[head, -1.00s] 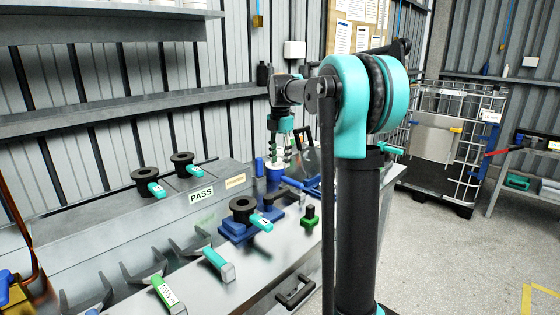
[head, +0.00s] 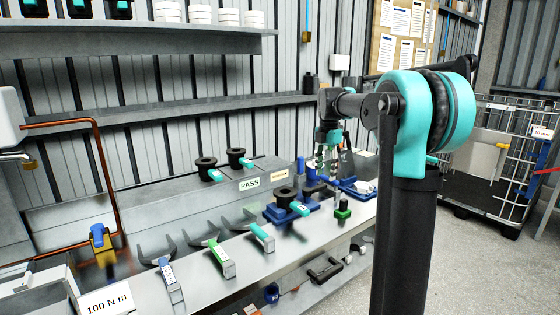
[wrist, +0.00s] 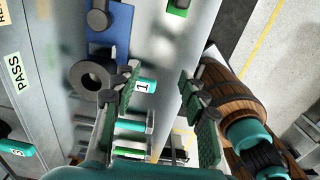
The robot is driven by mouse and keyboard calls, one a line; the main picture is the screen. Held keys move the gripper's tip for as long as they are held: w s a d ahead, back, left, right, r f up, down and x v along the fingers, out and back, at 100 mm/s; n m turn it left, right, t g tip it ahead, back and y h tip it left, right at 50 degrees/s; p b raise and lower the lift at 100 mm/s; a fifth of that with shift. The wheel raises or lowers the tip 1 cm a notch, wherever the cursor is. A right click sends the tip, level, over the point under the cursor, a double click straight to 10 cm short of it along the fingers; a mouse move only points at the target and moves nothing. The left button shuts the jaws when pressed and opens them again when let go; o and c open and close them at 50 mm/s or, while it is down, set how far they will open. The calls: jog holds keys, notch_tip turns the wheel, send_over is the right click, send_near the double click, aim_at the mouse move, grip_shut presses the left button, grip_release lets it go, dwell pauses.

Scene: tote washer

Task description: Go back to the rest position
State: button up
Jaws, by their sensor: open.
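My gripper (head: 328,163) hangs at the far end of my arm, above the right part of the steel bench (head: 245,268) in the head view. In the wrist view, its two green-padded fingers stand wide apart with nothing held between the fingertips (wrist: 160,88). Below them is a teal handle tagged 1 (wrist: 145,86), joined to a black ring-shaped part (wrist: 92,76). In the head view that black ring part (head: 283,196) sits on a blue fixture (head: 290,214). The fingertips are small and partly hidden in the head view.
Two black ring parts (head: 206,163) (head: 236,157) sit on the ledge by the PASS label (head: 249,184). Several wrench-like tools, one with a green handle (head: 222,261), line the bench front. A wire cage (head: 500,150) stands at the right. Grey floor (head: 450,270) is clear there.

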jog(key=s+d+f+m+t, duration=0.1)
jog(key=s+f+m+t, duration=0.1)
jog(key=s+f+m, duration=1)
jog(key=s+d+f+m+t, duration=0.2)
jog(key=s+f+m, duration=1.1)
jog(key=s, duration=0.6)
jog(key=shift+f, duration=0.2)
